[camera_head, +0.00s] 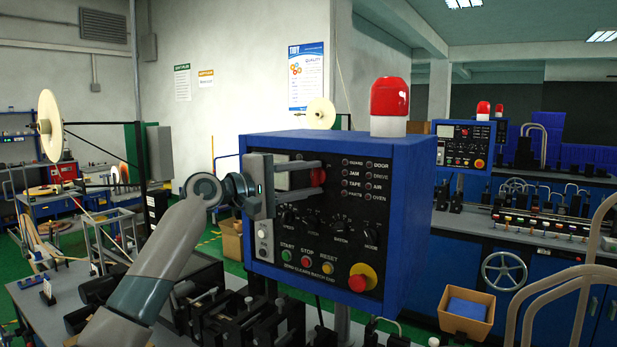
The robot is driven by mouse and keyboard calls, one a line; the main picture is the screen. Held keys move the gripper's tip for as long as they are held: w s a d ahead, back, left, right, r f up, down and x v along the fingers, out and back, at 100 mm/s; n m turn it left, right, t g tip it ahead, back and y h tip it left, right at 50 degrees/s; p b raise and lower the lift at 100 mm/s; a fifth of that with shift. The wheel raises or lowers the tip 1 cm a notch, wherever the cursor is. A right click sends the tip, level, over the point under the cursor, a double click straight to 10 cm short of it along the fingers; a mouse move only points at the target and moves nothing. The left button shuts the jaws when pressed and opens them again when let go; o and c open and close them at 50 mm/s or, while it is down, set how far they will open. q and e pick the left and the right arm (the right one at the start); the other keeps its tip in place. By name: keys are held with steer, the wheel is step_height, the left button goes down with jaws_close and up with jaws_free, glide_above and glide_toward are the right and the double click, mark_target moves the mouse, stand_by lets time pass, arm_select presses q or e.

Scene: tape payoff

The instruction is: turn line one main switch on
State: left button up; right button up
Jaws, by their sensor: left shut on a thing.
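The blue control box (400,215) with a black front panel stands in the middle of the head view, with a red lamp on top. A red switch knob (318,176) is on the upper part of the panel. My left gripper (314,178) reaches in from the left, with one finger above and one below the knob, and is shut on it. The fingers and gripper body hide part of the knob and the panel's upper left, so the knob's setting cannot be read. My right gripper is not in view.
Small black knobs (329,222) and green, red and yellow buttons sit lower on the panel. A red emergency button (357,283) is at its lower right. Black machine parts (240,325) stand below the box. A second blue box (463,145) stands farther back right.

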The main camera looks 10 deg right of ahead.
arm_select(q)
steer(key=m+y+p, duration=0.2)
steer(key=m, duration=0.2)
steer(key=shift+r+m, duration=0.1)
steer(key=shift+m, duration=0.3)
steer(key=shift+m+y+p, duration=0.55)
steer(key=shift+m+y, duration=0.35)
steer(key=shift+m, duration=0.5)
steer(key=o, duration=1.1)
steer(key=shift+c, duration=0.2)
